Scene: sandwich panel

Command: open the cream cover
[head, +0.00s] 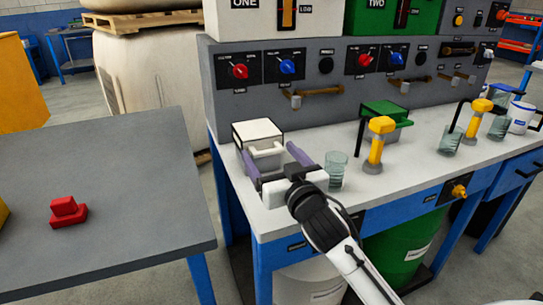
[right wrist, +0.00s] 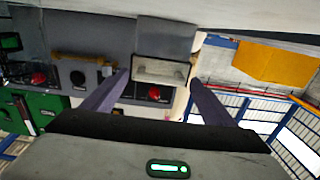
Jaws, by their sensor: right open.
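The cream cover (head: 257,131) sits shut on a small box at the left end of the white workbench, with a pale bar handle (head: 266,151) on its front. My right gripper (head: 268,156) is open in front of the box, its two purple fingers spread to either side of the handle. In the right wrist view the picture is turned over; the pale handle (right wrist: 160,72) shows between the open fingertips of my right gripper (right wrist: 160,78). I cannot tell whether a finger touches the box. My left gripper is not in view.
A glass beaker (head: 336,170) stands just right of my right gripper. A yellow-topped post (head: 377,145) and a green-lidded box (head: 386,113) stand farther right. A grey panel (head: 330,75) with knobs rises behind. A red block (head: 68,211) lies on the grey table at left.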

